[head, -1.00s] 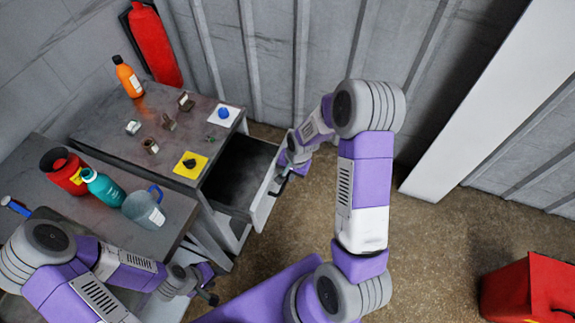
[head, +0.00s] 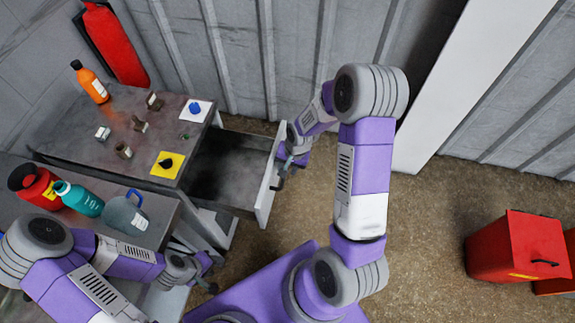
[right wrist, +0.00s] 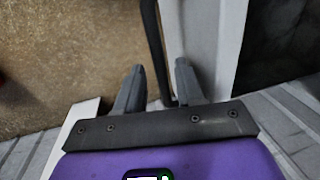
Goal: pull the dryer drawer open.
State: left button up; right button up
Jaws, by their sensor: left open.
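The dryer drawer (head: 232,158) stands pulled out of the grey cabinet (head: 75,132), its dark inside showing empty. Its pale front panel (head: 268,186) faces right. My right gripper (head: 288,168) is at the outer side of this front, small and partly hidden by its own wrist. My left gripper (head: 208,276) is open and empty, low beside the nearer bench.
On the cabinet top are an orange bottle (head: 91,82), a yellow pad (head: 167,165), a white pad (head: 195,110) and small metal parts. A teal bottle (head: 80,198) and jug (head: 126,212) stand on the nearer bench. Floor right of the drawer is clear up to a red bin (head: 515,248).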

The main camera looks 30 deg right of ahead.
pick_arm(q)
jog(key=shift+r+p, duration=0.8)
jog(key=shift+r, duration=0.05)
pick_arm(e)
notch_tip(320, 180, up, 7)
jog(key=s+d, duration=0.1)
jog(key=shift+r, duration=0.2)
